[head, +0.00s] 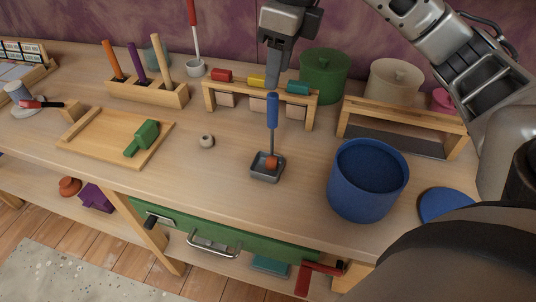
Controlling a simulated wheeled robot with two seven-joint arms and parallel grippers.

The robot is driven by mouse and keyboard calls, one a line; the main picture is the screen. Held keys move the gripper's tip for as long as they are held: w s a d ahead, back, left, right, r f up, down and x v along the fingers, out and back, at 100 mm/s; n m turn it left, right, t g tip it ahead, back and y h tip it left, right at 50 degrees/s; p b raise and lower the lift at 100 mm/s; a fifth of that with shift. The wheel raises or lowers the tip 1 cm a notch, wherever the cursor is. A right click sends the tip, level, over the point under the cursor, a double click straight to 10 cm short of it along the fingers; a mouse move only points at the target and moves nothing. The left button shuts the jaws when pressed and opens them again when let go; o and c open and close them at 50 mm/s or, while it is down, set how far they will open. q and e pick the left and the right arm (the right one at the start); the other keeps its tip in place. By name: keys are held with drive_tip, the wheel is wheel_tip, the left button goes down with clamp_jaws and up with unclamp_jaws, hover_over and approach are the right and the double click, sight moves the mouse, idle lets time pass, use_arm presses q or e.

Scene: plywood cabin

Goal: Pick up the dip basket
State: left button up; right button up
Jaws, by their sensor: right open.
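The dip basket is a small dark square pan (267,174) with an upright blue handle (272,111). It stands on the wooden bench in the middle of the head view. A small orange-red piece (271,162) lies in it. My right gripper (273,82) points down with its fingertips at the top of the handle in the picture. It is open, its fingers seen edge-on, and I cannot tell whether the handle's top is between them. My left gripper is not in view.
A blue pot (367,182) stands right of the basket, with a blue lid (446,205) beside it. A wooden rack with coloured rollers (257,80) stands behind. A small pale ring-shaped piece (206,141) and a tray (92,143) with a green block lie left.

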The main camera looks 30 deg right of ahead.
sight(274, 94)
drive_tip(key=f, duration=0.5)
drive_tip(key=f+p, duration=0.1)
drive_tip(key=f, duration=0.2)
drive_tip(key=shift+w+a+f, duration=0.15)
drive_tip(key=shift+w+a, duration=0.15)
drive_tip(key=shift+w, duration=0.1)
clamp_jaws()
